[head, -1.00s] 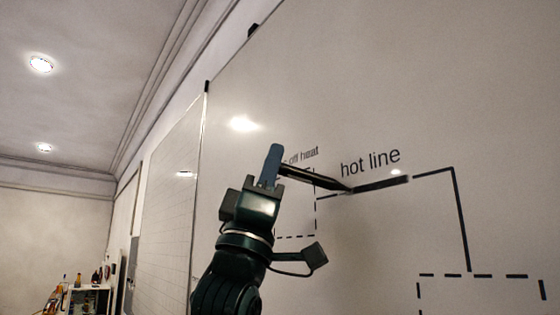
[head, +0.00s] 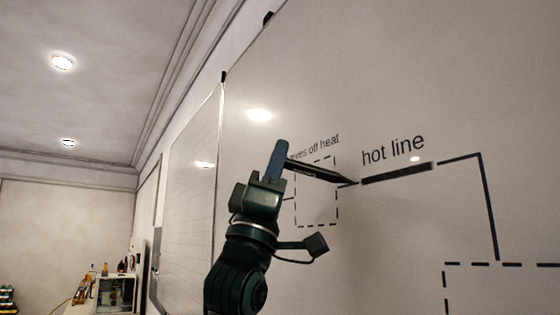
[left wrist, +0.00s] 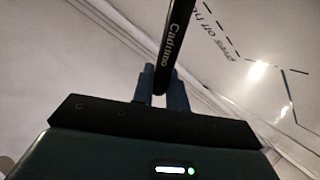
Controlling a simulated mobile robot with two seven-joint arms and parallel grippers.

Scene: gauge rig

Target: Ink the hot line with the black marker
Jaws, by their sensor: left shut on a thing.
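The black marker (head: 318,171) is held in my left gripper (head: 277,165), pointing right with its tip at the left end of a thick black stroke. I cannot tell if the tip touches the board. The stroke lies on the hot line (head: 398,173), under the "hot line" label (head: 393,149). Thinner line shows on both sides of the stroke. In the left wrist view the marker (left wrist: 175,38), with white lettering, stands between the fingers of my left gripper (left wrist: 163,85). My right gripper is not in view.
The whiteboard (head: 390,235) carries dashed boxes, one behind the marker and one at lower right. A second lined board (head: 193,180) stands to the left. A cluttered bench (head: 100,298) is far off at lower left.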

